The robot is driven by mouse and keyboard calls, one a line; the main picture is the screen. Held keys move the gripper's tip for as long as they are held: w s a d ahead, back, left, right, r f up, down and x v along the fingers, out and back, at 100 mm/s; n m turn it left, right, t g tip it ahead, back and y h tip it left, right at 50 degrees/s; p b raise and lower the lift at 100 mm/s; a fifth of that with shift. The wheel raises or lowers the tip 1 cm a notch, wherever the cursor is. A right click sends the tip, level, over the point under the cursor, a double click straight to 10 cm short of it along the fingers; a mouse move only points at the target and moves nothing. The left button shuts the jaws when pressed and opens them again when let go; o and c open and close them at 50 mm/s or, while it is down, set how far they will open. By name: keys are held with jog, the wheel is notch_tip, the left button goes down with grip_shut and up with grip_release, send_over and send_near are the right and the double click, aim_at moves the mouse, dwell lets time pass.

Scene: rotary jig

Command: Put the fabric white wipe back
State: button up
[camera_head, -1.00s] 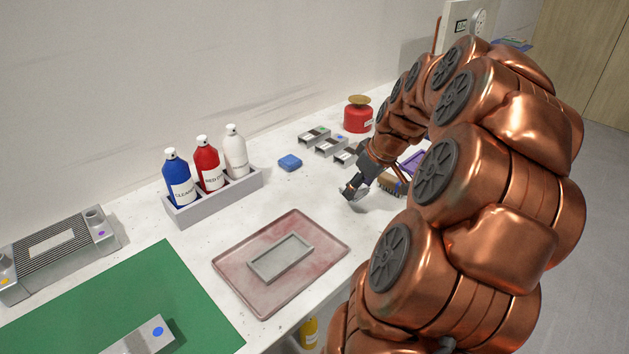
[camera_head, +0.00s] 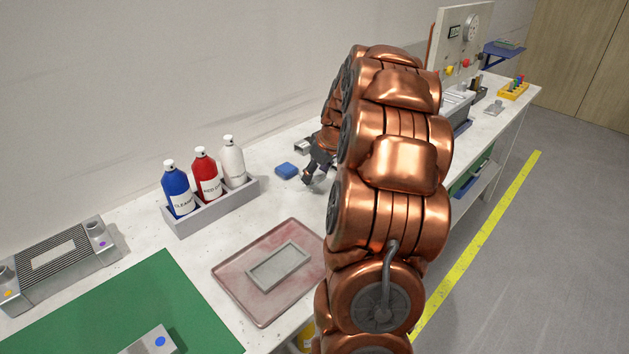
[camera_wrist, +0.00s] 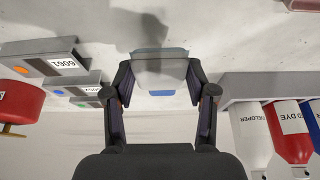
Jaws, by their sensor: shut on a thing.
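The wipe is mostly hidden by the fingers in the head view.
A grey rack holds blue, red and white bottles (camera_head: 206,175) left of the gripper. A pinkish tray (camera_head: 228,268) with a grey frame (camera_head: 279,266) lies in front. Small grey labelled holders (camera_wrist: 45,60) and a red container (camera_wrist: 18,102) are at the wrist view's left.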

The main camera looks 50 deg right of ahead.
aim_at(317, 175)
jog(key=shift+w, duration=0.3)
jog(key=shift+w+f, duration=0.1)
jog(key=shift+f, duration=0.15)
jog(key=shift+f+p, duration=0.5)
jog(key=shift+f, duration=1)
jog(key=shift+f, duration=0.25)
jog(key=o, duration=1.1)
jog(key=shift+r, duration=0.1)
jog(key=shift+r, duration=0.25)
jog(key=b+v, duration=0.1)
jog(key=v, duration=1)
jog(key=shift+s+r+b, duration=0.2)
jog(key=shift+r+b, duration=0.15)
jog(key=shift+b, duration=0.05)
